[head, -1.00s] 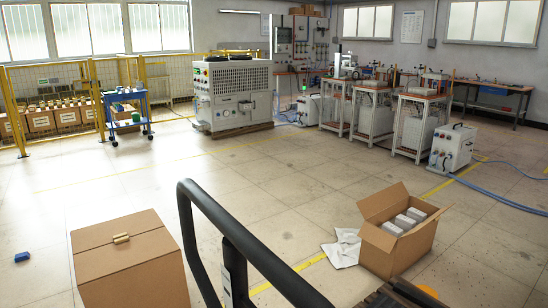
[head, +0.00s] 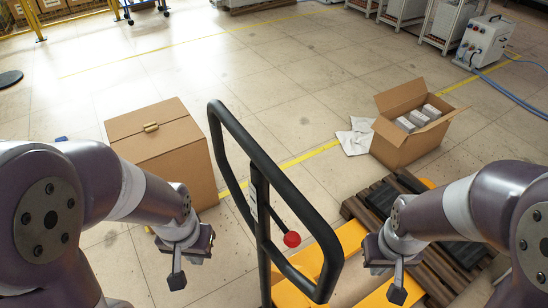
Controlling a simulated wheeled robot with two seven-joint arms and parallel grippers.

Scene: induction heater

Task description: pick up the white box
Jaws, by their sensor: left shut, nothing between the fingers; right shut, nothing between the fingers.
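Several small whitish-grey boxes (head: 420,117) sit inside an open cardboard carton (head: 402,150) on the floor at the right; which of them is the white box of the task I cannot tell. My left gripper (head: 177,281) is shut and empty at the lower left, in front of the closed cardboard box. My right gripper (head: 397,294) is shut and empty at the lower right, above the pallet area and well short of the open carton. Neither gripper touches any box.
A black handle frame (head: 262,160) of a yellow cart (head: 345,240) stands between my arms. A wooden pallet (head: 365,212) lies at the right. A closed cardboard box (head: 165,150) stands left, and a white cloth (head: 357,137) lies beside the carton.

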